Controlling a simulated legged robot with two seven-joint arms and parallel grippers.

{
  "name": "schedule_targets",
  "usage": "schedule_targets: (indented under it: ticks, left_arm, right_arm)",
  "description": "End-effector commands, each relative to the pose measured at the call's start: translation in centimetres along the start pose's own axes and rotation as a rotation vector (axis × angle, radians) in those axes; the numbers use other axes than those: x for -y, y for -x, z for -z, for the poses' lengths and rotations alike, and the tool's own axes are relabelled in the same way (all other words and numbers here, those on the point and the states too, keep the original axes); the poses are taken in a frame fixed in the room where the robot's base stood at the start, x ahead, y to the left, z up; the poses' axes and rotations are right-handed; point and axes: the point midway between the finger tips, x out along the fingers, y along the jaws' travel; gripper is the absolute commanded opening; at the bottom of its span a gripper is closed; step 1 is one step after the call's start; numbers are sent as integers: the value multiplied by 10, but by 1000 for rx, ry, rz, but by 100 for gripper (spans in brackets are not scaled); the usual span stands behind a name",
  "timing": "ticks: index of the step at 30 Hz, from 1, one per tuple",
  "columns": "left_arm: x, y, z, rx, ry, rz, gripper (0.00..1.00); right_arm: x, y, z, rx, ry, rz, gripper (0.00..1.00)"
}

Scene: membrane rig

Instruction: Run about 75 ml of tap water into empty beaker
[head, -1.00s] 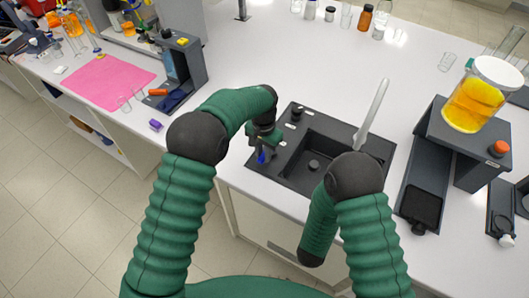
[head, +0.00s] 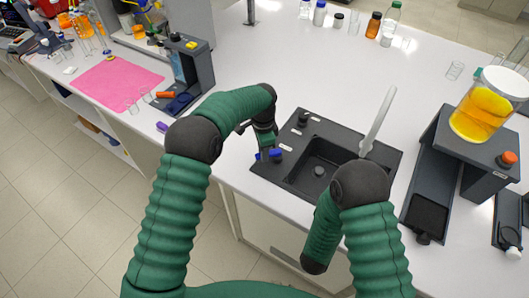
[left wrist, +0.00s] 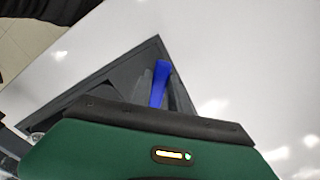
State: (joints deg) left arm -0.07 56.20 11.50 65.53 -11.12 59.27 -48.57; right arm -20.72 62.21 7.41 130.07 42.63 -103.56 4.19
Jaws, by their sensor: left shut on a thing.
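The dark sink (head: 300,178) is set in the white bench, with a pale tap spout (head: 379,118) rising at its right rear. My left gripper (head: 268,154) is at the sink's left rim, shut on a blue lever (head: 276,155). The blue lever stands up beyond the gripper's edge in the left wrist view (left wrist: 160,84); the fingertips are mostly hidden there. No beaker shows in the visible part of the basin. A clear, empty-looking beaker (head: 455,70) stands on the bench at the right rear. My right arm is folded in front of the sink; its gripper is not seen.
A grey stand with a jar of orange liquid (head: 482,108) is right of the sink. Several bottles, including a brown one (head: 373,25), line the back. A pink mat (head: 115,80) and clear glassware (head: 133,99) lie at the left. The bench behind the sink is clear.

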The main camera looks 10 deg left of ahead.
Motion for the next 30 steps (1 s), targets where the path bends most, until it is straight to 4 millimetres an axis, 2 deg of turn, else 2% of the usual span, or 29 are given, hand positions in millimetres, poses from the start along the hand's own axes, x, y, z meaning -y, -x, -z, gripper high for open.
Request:
schedule_targets:
  ticks: [17,18,23,30]
  left_arm:
    - [6,3,0,-3,-40,8,0]
    - [6,3,0,-3,-40,8,23]
    - [5,2,0,-2,-41,6,44]
    - [3,1,0,-1,-42,3,44]
  right_arm:
    - [0,0,0,-1,0,0,20]
    - [0,0,0,-1,0,0,20]
    - [0,0,0,-1,0,0,20]
    - [0,0,0,-1,0,0,20]
